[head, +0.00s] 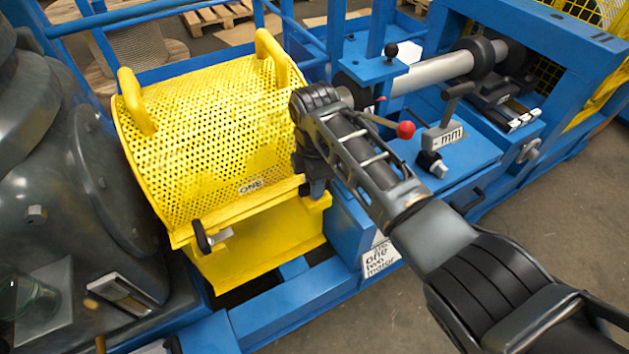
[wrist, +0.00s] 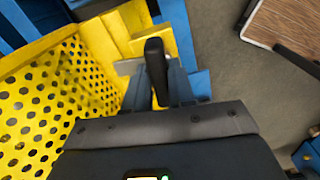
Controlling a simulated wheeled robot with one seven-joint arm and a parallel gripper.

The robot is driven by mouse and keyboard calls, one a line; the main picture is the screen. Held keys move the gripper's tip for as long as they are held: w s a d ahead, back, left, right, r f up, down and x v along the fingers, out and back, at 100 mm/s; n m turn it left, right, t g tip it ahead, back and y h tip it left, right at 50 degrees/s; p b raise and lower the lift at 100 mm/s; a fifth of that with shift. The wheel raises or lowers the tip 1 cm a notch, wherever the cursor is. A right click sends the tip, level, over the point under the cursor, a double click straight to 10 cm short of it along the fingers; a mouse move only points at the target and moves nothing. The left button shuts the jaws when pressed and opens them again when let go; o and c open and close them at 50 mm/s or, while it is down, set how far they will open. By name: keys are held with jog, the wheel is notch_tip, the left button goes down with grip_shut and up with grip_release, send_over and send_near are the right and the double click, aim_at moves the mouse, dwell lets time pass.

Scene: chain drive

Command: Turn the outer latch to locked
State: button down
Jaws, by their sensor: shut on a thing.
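A yellow perforated guard (head: 205,135) bears two latches on its front edge. One latch (head: 207,238), with a black handle and a metal piece, shows at the left end of that edge. My gripper (head: 316,188) is at the right end, where my arm hides most of the other latch. In the wrist view my gripper (wrist: 157,90) is shut on a black latch handle (wrist: 155,58), which stands upright between the two fingers beside yellow plates. I take this held latch for the outer one; the pictures show no label on it. Its lock position cannot be told.
Two yellow handles (head: 135,100) rise from the guard. A red-knobbed lever (head: 405,130) and a black-handled lever (head: 455,95) stand right of my arm on the blue frame (head: 290,312). A dark grey housing (head: 60,190) is at the left. Floor is clear at lower right.

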jog(key=shift+n, duration=0.7)
jog(key=c, duration=1)
grip_release()
jog(key=shift+c, duration=0.2)
jog(key=shift+r, duration=3.9)
jog(key=shift+a, duration=0.1)
